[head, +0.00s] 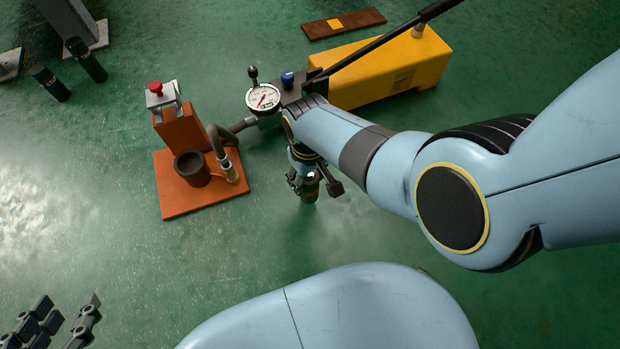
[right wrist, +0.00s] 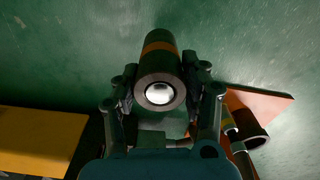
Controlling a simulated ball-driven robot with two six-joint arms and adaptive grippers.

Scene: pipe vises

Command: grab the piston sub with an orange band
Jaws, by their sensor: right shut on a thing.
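The piston sub (right wrist: 159,58) is a dark cylinder with an orange band and a bright metal end, seen in the right wrist view. My right gripper (right wrist: 160,84) is shut on it, with one finger on each side. In the head view the right gripper (head: 313,180) hangs below my arm, and the dark piston sub (head: 309,192) shows small at its tip, partly hidden. My left gripper (head: 58,325) is at the lower left corner, its fingers apart and nothing seen between them.
An orange base plate (head: 188,206) with a brown cup (head: 192,168) and red button (head: 155,87) stands left of the right gripper. A hose runs to a gauge (head: 263,98) and yellow pump (head: 390,70). Dark cylinders (head: 86,60) stand upper left. The green floor is clear at lower centre-left.

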